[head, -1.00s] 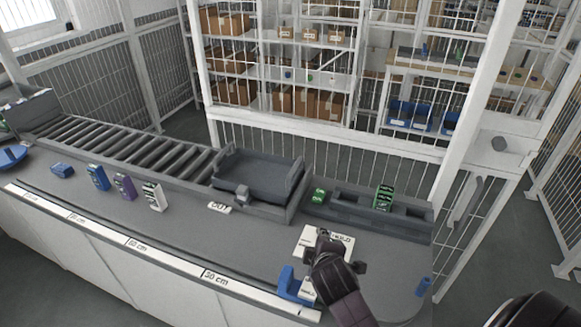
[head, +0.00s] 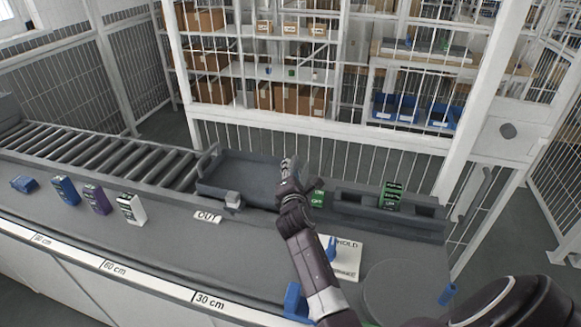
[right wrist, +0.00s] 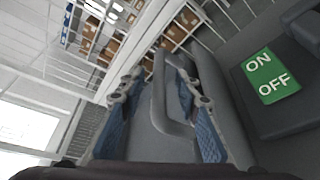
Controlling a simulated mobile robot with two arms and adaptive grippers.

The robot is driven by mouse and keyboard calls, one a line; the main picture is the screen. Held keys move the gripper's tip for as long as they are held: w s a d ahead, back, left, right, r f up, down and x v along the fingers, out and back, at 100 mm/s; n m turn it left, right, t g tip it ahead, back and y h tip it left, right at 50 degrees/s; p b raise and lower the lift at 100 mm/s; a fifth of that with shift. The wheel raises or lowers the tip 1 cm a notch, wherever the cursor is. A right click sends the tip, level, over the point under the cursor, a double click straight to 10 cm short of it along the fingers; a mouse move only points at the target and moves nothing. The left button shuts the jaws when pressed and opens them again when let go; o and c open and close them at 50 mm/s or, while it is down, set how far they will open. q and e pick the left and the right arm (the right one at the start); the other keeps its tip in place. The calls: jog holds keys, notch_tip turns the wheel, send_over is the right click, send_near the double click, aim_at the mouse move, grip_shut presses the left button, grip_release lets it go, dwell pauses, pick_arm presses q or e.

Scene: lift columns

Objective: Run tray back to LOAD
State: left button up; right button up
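The dark grey tray (head: 235,180) sits at the right end of the roller conveyor (head: 110,150), behind the OUT label (head: 208,217). My right gripper (head: 289,170) is at the tray's right end and hides part of it. In the right wrist view my right gripper (right wrist: 165,105) has its two blue-padded fingers spread, with a grey bar (right wrist: 172,105) of the tray between them. A gap shows beside the bar, so the fingers look open around it. The LOAD end is not legible. My left gripper is not in view.
A green ON/OFF block (head: 318,198) stands right of the tray and shows in the wrist view (right wrist: 272,78). A HOLD card (head: 347,262) lies in front with a blue item on it. Blue, purple and white boxes (head: 131,208) stand along the counter's left. Wire fencing stands behind.

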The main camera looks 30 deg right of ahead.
jog(key=shift+x, duration=1.5)
jog(key=shift+c, duration=0.4)
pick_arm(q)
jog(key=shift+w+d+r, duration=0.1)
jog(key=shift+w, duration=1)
pick_arm(e)
grip_shut()
